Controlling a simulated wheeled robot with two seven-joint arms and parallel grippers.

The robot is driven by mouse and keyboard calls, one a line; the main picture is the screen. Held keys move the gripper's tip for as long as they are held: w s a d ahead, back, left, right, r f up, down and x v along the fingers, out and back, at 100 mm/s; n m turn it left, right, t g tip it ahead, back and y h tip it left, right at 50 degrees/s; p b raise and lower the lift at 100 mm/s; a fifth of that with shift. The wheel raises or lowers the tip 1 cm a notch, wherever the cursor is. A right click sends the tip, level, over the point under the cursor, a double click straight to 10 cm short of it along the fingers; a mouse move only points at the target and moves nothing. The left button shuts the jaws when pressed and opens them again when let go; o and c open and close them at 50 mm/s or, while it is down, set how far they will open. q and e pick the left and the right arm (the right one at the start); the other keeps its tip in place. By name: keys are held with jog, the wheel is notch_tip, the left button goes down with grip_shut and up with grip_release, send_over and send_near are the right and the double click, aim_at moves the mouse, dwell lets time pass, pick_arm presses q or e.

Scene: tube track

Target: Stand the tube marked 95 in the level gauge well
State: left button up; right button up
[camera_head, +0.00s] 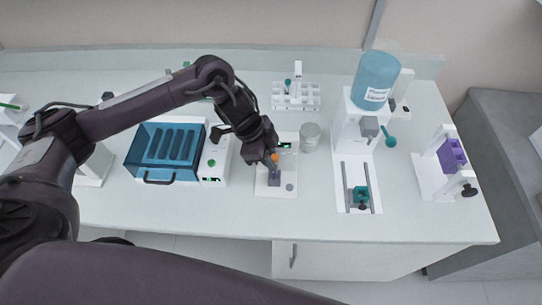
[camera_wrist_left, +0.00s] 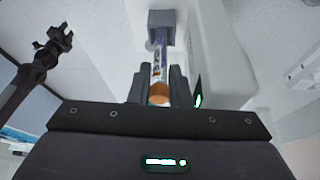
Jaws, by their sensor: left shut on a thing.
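My left gripper (camera_head: 271,158) is shut on a tube with an orange cap (camera_head: 275,157). In the left wrist view the orange cap (camera_wrist_left: 158,96) sits between the two dark fingers, and the tube's blue-purple body (camera_wrist_left: 160,48) runs away to a grey block (camera_wrist_left: 161,22). The tube's lower end meets the block; I cannot tell how far it is inside. The block (camera_head: 274,181) stands on the white gauge base (camera_head: 262,190). The tube's marking is not readable. A dark gripper, apparently my right one (camera_wrist_left: 58,40), shows small at the left wrist view's upper left.
A blue-lidded box (camera_head: 168,150) stands left of the gauge. A glass jar (camera_head: 310,136) is close at its right. A white tube rack (camera_head: 296,96) is behind. A dispenser with a blue bottle (camera_head: 374,82) and a purple-block stand (camera_head: 452,154) are farther right.

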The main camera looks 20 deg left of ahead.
pick_arm(q)
jog(key=o, duration=0.9)
jog(key=shift+r, duration=0.1)
jog(key=shift+s, duration=0.1)
jog(key=shift+r, duration=0.1)
jog(key=shift+w, duration=0.2)
jog(key=shift+a+r, duration=0.1)
jog(key=shift+r, duration=0.2)
jog(key=b+v, duration=0.1)
jog(key=v, duration=0.6)
jog(key=shift+s+a+b, duration=0.1)
jog(key=shift+s+b, duration=0.05)
jog(key=shift+b, duration=0.15)
jog(key=shift+s+f, duration=0.15)
